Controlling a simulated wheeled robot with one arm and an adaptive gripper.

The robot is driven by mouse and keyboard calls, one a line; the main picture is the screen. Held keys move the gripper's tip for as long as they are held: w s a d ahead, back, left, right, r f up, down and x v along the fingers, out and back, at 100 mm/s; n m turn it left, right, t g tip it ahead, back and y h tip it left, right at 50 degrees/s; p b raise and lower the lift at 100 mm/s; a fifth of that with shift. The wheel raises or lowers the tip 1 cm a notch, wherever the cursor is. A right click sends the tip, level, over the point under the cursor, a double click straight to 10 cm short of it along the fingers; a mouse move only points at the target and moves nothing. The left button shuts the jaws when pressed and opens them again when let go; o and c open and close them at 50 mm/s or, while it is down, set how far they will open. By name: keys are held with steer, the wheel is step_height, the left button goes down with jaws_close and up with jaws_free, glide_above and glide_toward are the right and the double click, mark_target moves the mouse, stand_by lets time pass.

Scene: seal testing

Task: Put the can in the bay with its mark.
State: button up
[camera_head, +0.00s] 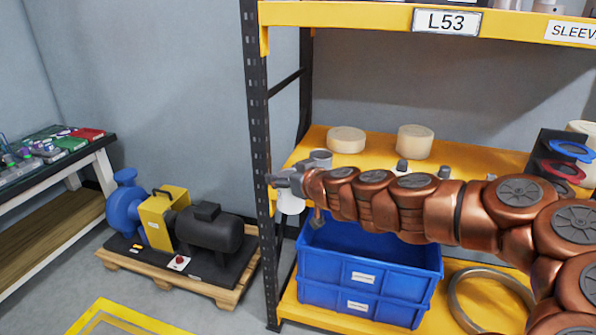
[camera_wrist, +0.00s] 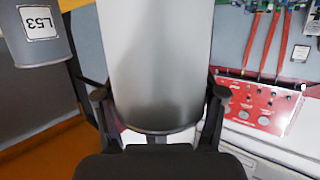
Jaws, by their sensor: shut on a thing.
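My gripper (camera_head: 284,183) is shut on a can. The can (camera_wrist: 157,65) fills the middle of the wrist view as a plain silver-grey cylinder between the two fingers (camera_wrist: 157,112). No mark shows on the face I see.
The yellow shelf (camera_head: 330,140) holds two cream discs (camera_head: 346,140) (camera_head: 415,142) and small dark pieces. Blue bins (camera_head: 368,262) and a ring (camera_head: 490,300) are below. A pump on a pallet (camera_head: 180,285) stands left. A red panel (camera_wrist: 262,108) shows in the wrist view.

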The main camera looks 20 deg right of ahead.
steer(key=w+a+f+m+h, duration=0.4)
steer(key=w+a+m+h, duration=0.1)
steer(key=a+h, duration=0.2)
steer(key=shift+f+m, duration=0.15)
steer(key=shift+m, duration=0.15)
